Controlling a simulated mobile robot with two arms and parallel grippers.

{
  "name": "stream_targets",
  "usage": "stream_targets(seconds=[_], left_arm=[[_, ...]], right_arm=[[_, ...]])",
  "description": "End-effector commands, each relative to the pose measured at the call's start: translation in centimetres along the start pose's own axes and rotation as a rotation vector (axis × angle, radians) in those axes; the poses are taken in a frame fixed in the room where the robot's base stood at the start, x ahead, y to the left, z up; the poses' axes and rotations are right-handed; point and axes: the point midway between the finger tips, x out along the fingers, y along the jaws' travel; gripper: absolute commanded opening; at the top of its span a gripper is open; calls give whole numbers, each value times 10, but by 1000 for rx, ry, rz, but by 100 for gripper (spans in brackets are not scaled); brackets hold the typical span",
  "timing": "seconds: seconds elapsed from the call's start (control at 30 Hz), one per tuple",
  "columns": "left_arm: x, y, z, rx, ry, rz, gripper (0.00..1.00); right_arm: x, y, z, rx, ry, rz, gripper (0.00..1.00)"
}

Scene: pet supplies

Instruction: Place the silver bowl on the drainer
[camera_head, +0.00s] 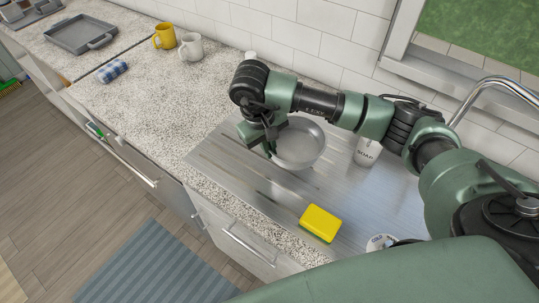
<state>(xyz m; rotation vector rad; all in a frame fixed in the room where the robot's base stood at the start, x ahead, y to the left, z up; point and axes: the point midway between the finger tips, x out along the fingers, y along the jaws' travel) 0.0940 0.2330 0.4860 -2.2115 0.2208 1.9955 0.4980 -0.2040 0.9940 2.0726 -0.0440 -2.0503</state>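The silver bowl (302,146) is at the middle of the camera_head view, over the brushed-metal drainer (225,165), with its hollow facing up toward me. My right arm reaches in from the right, and my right gripper (270,144) points down at the bowl's left rim. Its fingers overlap the rim, and the arm hides the bowl's far edge. I cannot tell whether the fingers are closed on the rim, or whether the bowl touches the metal or is held just above it. My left gripper is not in view.
A yellow sponge (320,223) lies on the drainer's front part. A white soap container (367,152) stands right of the bowl, near the curved faucet (492,82). A yellow mug (164,36) and a white mug (191,46) stand by the wall. The speckled counter (150,105) left of the drainer is mostly clear.

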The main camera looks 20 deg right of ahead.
Motion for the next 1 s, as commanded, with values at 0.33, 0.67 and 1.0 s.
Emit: stream_targets(seconds=[0.33,0.67,1.0], left_arm=[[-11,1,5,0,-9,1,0],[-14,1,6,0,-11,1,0],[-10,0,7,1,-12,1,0]], right_arm=[[29,-6,1,1,-4,-1,0],[47,-9,-1,-1,3,0,0],[50,-9,0,-1,1,0,25]])
